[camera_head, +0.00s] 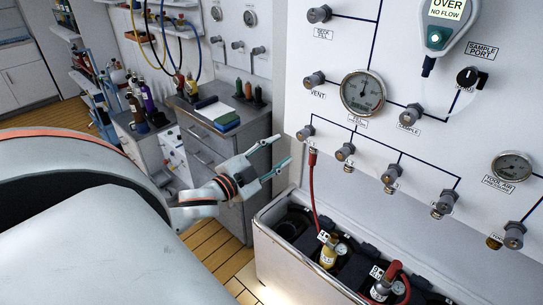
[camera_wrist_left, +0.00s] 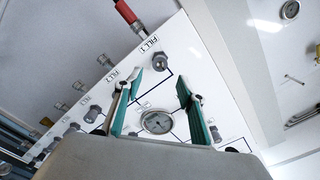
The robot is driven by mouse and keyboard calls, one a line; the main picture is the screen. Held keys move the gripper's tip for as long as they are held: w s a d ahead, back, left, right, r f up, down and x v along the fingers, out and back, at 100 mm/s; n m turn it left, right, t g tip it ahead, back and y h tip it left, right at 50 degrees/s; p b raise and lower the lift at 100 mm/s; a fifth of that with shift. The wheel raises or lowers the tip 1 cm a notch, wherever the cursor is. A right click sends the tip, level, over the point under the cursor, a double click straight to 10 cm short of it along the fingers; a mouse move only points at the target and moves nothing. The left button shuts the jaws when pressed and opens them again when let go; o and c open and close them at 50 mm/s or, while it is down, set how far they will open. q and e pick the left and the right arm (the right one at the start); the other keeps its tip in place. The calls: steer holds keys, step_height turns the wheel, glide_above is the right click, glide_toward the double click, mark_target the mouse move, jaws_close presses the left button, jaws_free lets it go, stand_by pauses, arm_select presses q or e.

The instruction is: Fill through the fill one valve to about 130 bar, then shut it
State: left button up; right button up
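The fill one valve (camera_head: 305,132) is a grey knob on the white panel, above a red hose fitting. In the left wrist view the fill one valve (camera_wrist_left: 160,62) shows beside its "FILL 1" label, just past the fingertips. My left gripper (camera_head: 286,148) is open and empty, a little left of the valve; its fingers (camera_wrist_left: 171,75) are spread toward the panel. I see no clear contact with the knob. The fill pressure gauge (camera_head: 362,92) is round and silver; it also shows in the wrist view (camera_wrist_left: 157,122). Its reading is too small to tell. My right gripper is not in view.
Several similar valves, including the vent valve (camera_head: 314,79), stand close by on the panel. A white trough (camera_head: 290,255) with cylinders and red hoses lies below. A grey cabinet (camera_head: 215,150) with bottles and tools stands behind my left gripper.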

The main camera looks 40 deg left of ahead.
arm_select(q)
steer(key=shift+s, duration=1.15)
stand_by(1.3)
